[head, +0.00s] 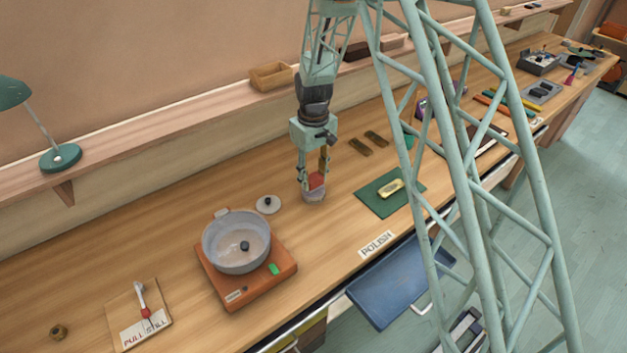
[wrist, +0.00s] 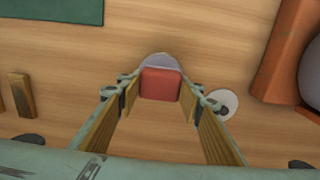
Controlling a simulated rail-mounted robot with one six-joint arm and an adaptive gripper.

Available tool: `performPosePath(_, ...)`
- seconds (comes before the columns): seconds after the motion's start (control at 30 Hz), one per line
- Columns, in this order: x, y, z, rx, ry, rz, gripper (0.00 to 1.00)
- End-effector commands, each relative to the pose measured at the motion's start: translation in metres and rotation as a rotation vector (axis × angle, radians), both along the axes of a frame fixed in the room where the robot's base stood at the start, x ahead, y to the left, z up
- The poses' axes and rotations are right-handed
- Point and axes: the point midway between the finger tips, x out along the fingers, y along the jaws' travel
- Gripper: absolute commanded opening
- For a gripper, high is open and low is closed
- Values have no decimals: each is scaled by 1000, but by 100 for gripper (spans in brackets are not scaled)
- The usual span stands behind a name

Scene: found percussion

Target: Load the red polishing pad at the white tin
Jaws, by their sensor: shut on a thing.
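My gripper (head: 313,176) points down over the bench, its jaws shut on the red polishing pad (head: 316,181). In the wrist view the pad (wrist: 161,84) sits between the two fingertips (wrist: 160,92). The white tin (head: 314,196) stands on the bench directly below the pad. In the wrist view only a pale curved part of the tin (wrist: 160,60) shows beyond the pad; the rest is hidden. The pad is at or just above the tin's top; I cannot tell if they touch.
A grey pot (head: 236,243) stands on an orange base (head: 248,284) to the left, with a small white lid (head: 268,204) near the tin. A green mat (head: 374,201) with a gold block (head: 390,188) lies right. Two brown bars (head: 375,139) lie behind.

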Motion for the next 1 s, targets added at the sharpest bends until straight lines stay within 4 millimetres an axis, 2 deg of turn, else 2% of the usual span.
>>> performPosePath(1.0, 0, 0, 50, 1, -1, 0, 25)
